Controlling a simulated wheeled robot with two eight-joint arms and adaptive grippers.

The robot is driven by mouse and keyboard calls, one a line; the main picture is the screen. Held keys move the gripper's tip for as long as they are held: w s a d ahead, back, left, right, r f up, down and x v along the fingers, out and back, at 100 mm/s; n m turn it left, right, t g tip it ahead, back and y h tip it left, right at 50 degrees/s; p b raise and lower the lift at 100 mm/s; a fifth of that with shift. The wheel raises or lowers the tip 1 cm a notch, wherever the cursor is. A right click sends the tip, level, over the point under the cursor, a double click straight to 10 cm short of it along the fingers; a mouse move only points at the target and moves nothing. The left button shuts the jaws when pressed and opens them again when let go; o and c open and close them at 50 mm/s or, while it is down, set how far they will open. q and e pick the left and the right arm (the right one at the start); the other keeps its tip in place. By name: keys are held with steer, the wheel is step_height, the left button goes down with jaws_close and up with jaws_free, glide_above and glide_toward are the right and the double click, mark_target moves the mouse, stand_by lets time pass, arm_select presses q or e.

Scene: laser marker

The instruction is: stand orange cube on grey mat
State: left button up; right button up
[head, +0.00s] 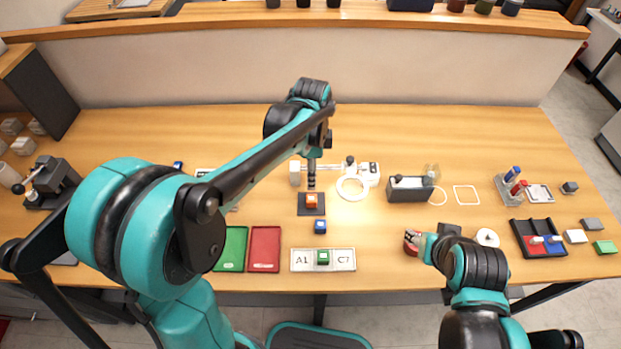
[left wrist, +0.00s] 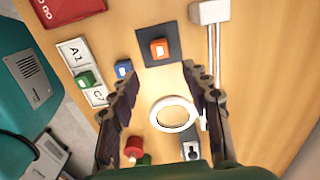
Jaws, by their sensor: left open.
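The orange cube (head: 312,198) with a white label sits on the dark grey mat (head: 303,211) near the table's middle. In the left wrist view the cube (left wrist: 159,48) lies inside the edges of the mat (left wrist: 148,29) and looks flat on it. My left gripper (head: 311,180) is above and just behind the cube in the head view.
A blue cube (head: 320,226) stands just in front of the mat. A green cube (head: 322,257) sits on the A1/C7 plate (head: 301,261). Green (head: 233,249) and red (head: 265,248) trays lie left. A white ring (head: 352,187) stands right of the mat.

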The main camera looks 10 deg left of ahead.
arm_select(q)
steer(key=s+a+r+n+t, duration=0.2)
steer(key=s+a+n+t, duration=0.1)
steer(key=s+n, duration=0.4)
steer(key=s+a+r+n+t, duration=0.1)
steer(key=s+a+n+t, duration=0.3)
steer(key=s+n, duration=0.4)
steer(key=shift+s+a+r+n, duration=0.25)
steer(key=shift+s+r+n, duration=0.05)
steer(key=shift+r+n, duration=0.1)
steer(key=shift+f, duration=0.15)
steer(key=shift+f+b, duration=0.6)
steer(key=shift+b, duration=0.1)
